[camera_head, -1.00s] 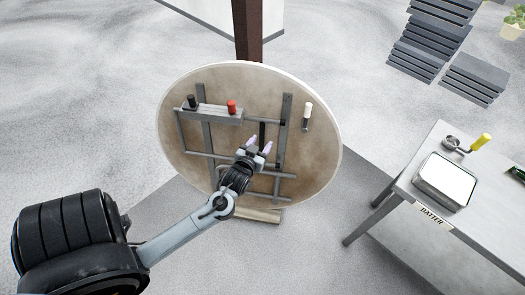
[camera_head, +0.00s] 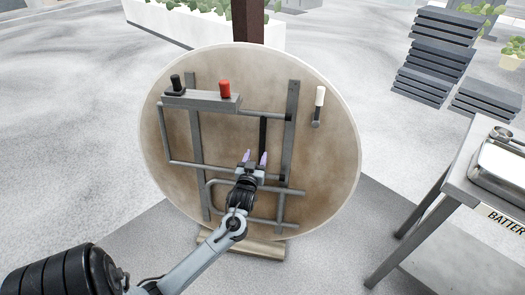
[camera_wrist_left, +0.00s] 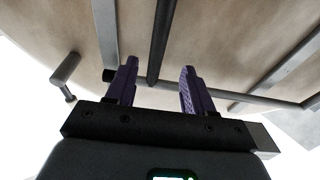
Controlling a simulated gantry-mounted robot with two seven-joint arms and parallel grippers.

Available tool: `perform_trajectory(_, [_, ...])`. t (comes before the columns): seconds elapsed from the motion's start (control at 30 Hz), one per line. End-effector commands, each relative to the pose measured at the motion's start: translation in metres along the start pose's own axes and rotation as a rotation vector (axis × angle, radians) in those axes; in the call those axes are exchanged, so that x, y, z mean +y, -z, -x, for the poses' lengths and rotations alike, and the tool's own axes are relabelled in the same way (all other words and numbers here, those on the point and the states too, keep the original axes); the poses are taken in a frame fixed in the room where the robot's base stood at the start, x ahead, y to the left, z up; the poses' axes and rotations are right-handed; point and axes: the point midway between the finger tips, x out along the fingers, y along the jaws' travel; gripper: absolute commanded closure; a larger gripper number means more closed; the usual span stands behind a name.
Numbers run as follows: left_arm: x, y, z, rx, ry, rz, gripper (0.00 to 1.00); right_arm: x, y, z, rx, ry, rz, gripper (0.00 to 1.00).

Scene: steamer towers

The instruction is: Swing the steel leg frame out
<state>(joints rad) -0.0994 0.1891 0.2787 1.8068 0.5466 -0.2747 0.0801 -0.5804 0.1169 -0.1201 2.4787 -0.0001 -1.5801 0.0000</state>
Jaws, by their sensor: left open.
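A steel leg frame (camera_head: 180,162) of grey tubes lies folded against the face of a round board (camera_head: 335,170) that stands steeply tilted. A dark bar (camera_head: 263,133) runs upright near the middle of the board. My left gripper (camera_head: 254,159) is open just in front of the frame, near the lower end of the dark bar. In the left wrist view the dark bar (camera_wrist_left: 162,40) shows between the two purple fingertips (camera_wrist_left: 157,82), with no clear contact. A frame tube (camera_wrist_left: 240,96) crosses behind the fingers. My right gripper is not in view.
A grey block (camera_head: 200,100) with a black knob (camera_head: 177,84) and a red knob (camera_head: 225,89) sits at the board's upper left. A white-tipped lever (camera_head: 320,97) is at upper right. A metal table (camera_head: 455,190) stands right. Open floor lies left.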

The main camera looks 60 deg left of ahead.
Motion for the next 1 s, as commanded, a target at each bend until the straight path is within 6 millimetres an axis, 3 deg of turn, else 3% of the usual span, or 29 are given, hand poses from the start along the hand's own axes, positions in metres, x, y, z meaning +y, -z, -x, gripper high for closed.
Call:
perform_trajectory(0.27, [0.002,-0.005,-0.02,0.008,-0.001,0.005,0.47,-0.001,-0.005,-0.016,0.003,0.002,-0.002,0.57])
perform_trajectory(0.7, [0.002,-0.006,-0.087,0.006,0.0,0.005,0.47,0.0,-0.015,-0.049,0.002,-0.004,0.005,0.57])
perform_trajectory(1.0, [0.002,-0.004,-0.108,0.005,-0.001,0.005,0.47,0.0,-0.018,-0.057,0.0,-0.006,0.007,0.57])
